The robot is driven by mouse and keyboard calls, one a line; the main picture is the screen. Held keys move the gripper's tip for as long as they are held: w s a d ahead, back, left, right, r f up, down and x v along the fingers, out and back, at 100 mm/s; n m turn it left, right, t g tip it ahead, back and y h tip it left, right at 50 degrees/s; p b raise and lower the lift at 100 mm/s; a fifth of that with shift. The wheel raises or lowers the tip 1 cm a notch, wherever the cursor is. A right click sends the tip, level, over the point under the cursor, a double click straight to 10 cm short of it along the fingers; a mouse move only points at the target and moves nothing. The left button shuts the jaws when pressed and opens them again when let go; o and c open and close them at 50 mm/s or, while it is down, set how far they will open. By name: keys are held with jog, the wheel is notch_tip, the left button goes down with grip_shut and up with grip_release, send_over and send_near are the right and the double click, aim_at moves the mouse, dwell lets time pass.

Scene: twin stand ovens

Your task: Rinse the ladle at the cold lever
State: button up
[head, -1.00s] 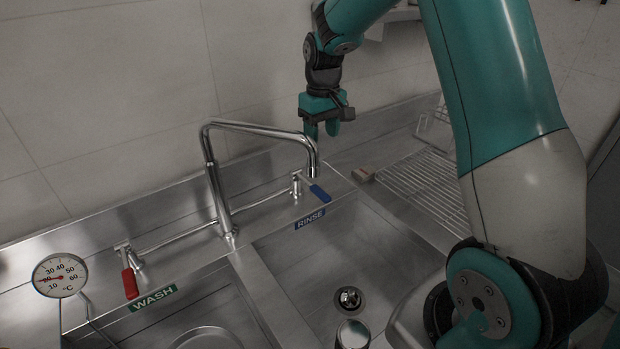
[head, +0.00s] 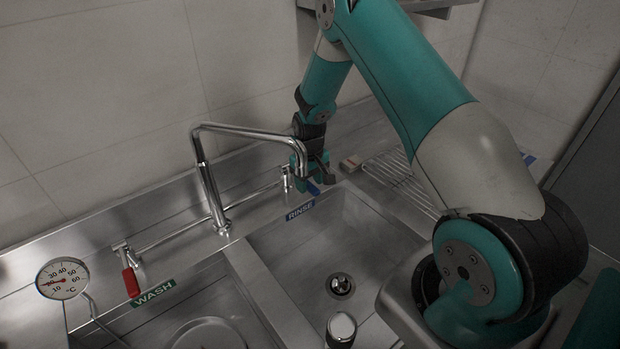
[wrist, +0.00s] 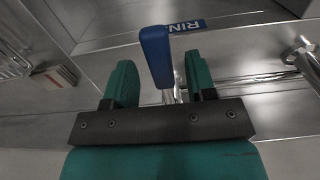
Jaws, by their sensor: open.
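The blue cold lever (wrist: 156,55) stands between the two green fingers of my gripper (wrist: 162,78) in the wrist view. The fingers are open, with a visible gap on each side of the lever. In the head view my gripper (head: 313,172) points down over the rinse basin's back edge and partly hides the lever (head: 313,188). The chrome spout (head: 245,131) arches beside my gripper, its outlet end close to it. I see no clear ladle; a metal cylinder with a pale top (head: 341,329) is at the rinse basin's front, and I cannot tell what it is.
The rinse basin (head: 290,258) has a drain (head: 341,284). Left are the wash basin with a round dish (head: 205,335), a red lever (head: 131,281) and a dial thermometer (head: 62,279). A small block (head: 350,163) and wire rack (head: 395,170) lie to the right.

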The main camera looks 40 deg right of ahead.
jog(key=shift+f, duration=0.3)
grip_shut()
jog(key=shift+w+r+g, duration=0.2)
jog(key=shift+r+g, duration=0.6)
jog(key=shift+r, duration=0.05)
grip_release()
notch_tip(320, 180, up, 17)
jog(key=w+b, duration=0.2)
jog(key=b, duration=0.3)
jog(key=shift+w+r, duration=0.15)
